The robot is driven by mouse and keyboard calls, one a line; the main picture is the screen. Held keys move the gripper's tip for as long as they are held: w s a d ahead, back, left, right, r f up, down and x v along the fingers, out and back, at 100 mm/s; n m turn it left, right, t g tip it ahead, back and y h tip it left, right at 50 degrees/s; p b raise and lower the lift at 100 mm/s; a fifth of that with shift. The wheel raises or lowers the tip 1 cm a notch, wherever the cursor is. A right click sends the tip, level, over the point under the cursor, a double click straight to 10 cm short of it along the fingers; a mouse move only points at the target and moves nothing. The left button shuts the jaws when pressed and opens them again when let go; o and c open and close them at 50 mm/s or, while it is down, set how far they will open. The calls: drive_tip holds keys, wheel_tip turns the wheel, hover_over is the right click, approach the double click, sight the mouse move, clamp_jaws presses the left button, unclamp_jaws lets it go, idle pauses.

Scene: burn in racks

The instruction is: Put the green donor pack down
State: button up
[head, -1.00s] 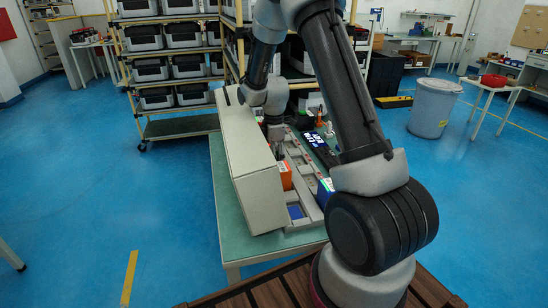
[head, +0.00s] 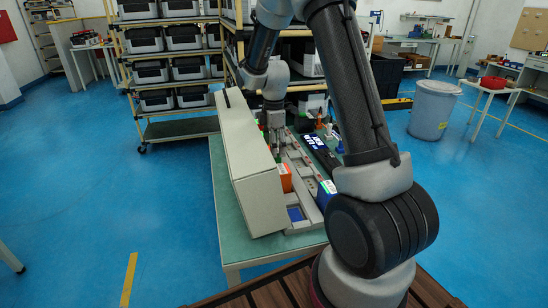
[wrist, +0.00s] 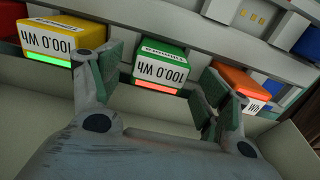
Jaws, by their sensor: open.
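The green pack (wrist: 158,68), labelled 100.0 Wh, sits in the rack row in the wrist view, with a red strip lit on its front edge. My gripper (wrist: 163,80) is open, one finger at each side of the pack, with visible gaps between. In the head view my gripper (head: 272,132) is low over the bench, beyond an orange pack (head: 286,178). The green pack cannot be made out there.
A yellow pack (wrist: 52,32) with a green strip is left of the green one; the orange pack (wrist: 236,86) is right. A beige cabinet (head: 248,165) walls the bench's left side. A blue pack (head: 325,193) stands at right.

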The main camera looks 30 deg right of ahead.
wheel_tip(320, 180, up, 6)
drive_tip(key=s+r+m+t, duration=0.2)
drive_tip(key=s+r+m, duration=0.5)
drive_tip(key=s+r, duration=0.6)
drive_tip(key=s+r+m+t, duration=0.2)
drive_tip(key=s+m, duration=0.6)
drive_tip(key=s, duration=0.9)
drive_tip(key=shift+s+a+r+m, duration=0.2)
drive_tip(key=shift+s+a+m, duration=0.1)
drive_tip(key=shift+m, duration=0.1)
